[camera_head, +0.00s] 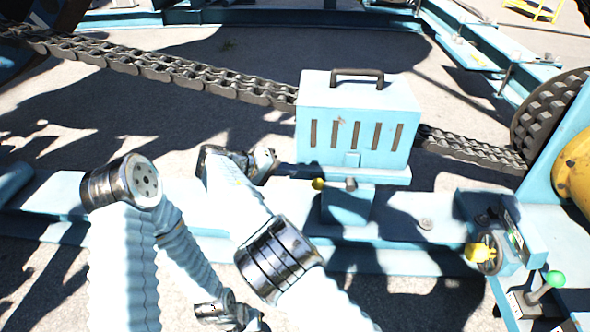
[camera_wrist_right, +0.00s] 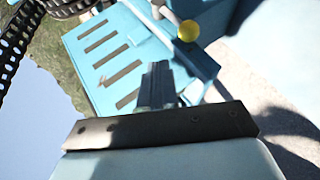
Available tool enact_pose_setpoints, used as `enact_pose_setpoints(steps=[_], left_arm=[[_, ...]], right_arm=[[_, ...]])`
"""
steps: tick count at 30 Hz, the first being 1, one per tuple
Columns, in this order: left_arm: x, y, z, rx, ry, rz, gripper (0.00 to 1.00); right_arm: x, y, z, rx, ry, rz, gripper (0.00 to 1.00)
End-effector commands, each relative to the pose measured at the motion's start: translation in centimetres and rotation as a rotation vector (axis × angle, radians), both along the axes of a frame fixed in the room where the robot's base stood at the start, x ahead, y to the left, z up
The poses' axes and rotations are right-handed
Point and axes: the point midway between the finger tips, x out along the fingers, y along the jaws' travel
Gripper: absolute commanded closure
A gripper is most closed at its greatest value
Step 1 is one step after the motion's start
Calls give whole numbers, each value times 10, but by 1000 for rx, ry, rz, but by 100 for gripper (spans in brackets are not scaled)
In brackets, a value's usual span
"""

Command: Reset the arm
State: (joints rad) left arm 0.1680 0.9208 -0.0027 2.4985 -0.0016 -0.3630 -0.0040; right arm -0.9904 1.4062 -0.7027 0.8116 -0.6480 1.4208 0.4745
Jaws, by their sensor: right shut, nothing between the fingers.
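My right arm comes up from the bottom middle of the head view. Its wrist ends just left of the light-blue slotted box (camera_head: 354,125), with the right gripper (camera_head: 287,170) by the box's lower left corner. In the right wrist view the right gripper's dark fingers (camera_wrist_right: 158,84) are together with nothing between them. The slotted box (camera_wrist_right: 107,62) lies beyond them; whether they touch it I cannot tell. My left arm is folded at the lower left of the head view, and its gripper is out of frame.
A yellow knob (camera_head: 318,184) sits below the box's front, close to the right gripper; it also shows in the wrist view (camera_wrist_right: 188,31). A heavy chain (camera_head: 170,70) runs into the box. A yellow valve (camera_head: 481,252) and green-knobbed lever (camera_head: 555,279) stand at the right.

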Motion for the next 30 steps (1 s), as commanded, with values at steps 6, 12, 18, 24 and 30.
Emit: enact_pose_setpoints(steps=[6, 12, 18, 24, 30], left_arm=[[0, 0, 0, 0, 0, 0, 57], [0, 0, 0, 0, 0, 0, 57], [0, 0, 2, -1, 1, 0, 57], [-1, -2, 10, -3, 2, -4, 57], [-2, -5, 20, -8, 4, -9, 57]], right_arm=[[0, 0, 0, 0, 0, 0, 100], [0, 0, 0, 0, 0, 0, 100], [10, -30, -34, 41, 93, -8, 100], [-1, -121, -160, 278, 389, -31, 100], [-104, -185, -283, 737, 612, -103, 100]])
